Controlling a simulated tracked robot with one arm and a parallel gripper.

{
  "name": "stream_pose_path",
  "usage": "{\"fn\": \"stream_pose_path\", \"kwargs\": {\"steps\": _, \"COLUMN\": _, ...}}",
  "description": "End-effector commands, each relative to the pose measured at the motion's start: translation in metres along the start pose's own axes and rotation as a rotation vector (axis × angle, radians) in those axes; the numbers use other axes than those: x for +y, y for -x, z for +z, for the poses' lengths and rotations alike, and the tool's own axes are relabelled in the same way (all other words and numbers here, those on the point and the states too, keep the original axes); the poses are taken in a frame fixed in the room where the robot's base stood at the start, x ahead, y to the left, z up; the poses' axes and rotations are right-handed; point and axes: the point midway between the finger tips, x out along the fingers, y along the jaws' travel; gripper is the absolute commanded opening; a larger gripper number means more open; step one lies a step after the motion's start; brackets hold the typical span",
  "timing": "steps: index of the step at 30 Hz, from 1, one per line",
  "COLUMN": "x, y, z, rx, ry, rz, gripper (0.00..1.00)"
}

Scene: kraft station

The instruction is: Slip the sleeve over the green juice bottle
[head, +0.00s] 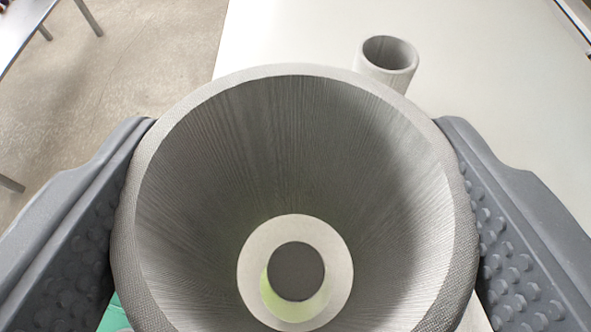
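My gripper (295,195) is shut on the sleeve (300,135), a wide grey ribbed tube, with one studded finger on each side. I look down into the sleeve from above. At its far end a pale ring surrounds a dark round disc (297,271). A light green crescent (275,303) shows beside the disc, and a faint green tint lies on the sleeve wall near it. This green fits the juice bottle, but the sleeve hides most of it. I cannot tell how far the sleeve is over it.
A smaller pale grey open cylinder (388,57) stands behind the sleeve on the white table (480,70). A teal-green piece (114,316) shows at the lower left, mostly hidden. The table's left edge borders the floor (150,65). The table at the upper right is clear.

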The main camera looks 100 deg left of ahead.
Motion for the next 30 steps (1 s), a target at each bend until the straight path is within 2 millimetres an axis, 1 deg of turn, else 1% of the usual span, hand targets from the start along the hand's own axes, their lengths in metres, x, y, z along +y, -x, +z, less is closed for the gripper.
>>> {"fn": "stream_pose_path", "kwargs": {"steps": 30, "x": 0.0, "y": -0.022, "z": 0.057, "rx": 0.0, "ry": -0.001, "rz": 0.002, "gripper": 0.63}}
